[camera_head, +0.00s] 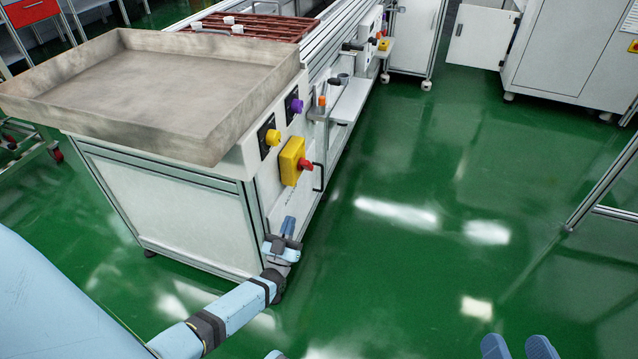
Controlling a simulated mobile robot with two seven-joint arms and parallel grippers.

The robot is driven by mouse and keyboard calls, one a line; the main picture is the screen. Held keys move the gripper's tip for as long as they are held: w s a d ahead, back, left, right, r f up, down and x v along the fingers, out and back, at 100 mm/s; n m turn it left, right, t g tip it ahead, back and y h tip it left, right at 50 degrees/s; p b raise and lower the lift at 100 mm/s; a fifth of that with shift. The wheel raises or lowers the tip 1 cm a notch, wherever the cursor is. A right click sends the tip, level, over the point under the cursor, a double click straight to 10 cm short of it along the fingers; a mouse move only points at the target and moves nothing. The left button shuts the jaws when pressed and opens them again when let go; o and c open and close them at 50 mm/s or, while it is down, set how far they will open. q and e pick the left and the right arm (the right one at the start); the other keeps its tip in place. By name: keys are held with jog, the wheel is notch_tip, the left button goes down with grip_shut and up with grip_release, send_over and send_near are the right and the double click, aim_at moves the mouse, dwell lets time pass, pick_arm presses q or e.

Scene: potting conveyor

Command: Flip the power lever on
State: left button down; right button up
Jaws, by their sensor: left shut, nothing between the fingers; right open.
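My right gripper (518,346) is at the bottom edge at the right, over the green floor. Its two blue fingertips are spread apart, and nothing shows between them.
A yellow knob (272,137) and a purple knob (297,106) sit above the switch box. A black handle (319,176) is just right of the lever. A large grey tray (150,92) tops the cabinet.

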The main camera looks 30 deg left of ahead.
aim_at(306, 167)
pick_arm(q)
jog(key=shift+w, duration=0.15)
jog(key=shift+a, duration=0.1)
jog(key=b+x, duration=0.3)
jog(key=x, duration=1)
jog(key=shift+b, duration=0.3)
jog(key=shift+w+a+r, duration=0.1)
jog(key=shift+w+r, duration=0.2)
pick_arm(e)
jog(key=w+n, duration=0.1)
jog(key=w+d+n+t, duration=0.1)
jog(key=shift+d+r+n+y, duration=0.1)
jog(key=shift+r+n+y, duration=0.05)
jog(key=shift+n+y, duration=0.15)
pick_arm(q)
jog(key=shift+r, duration=0.1)
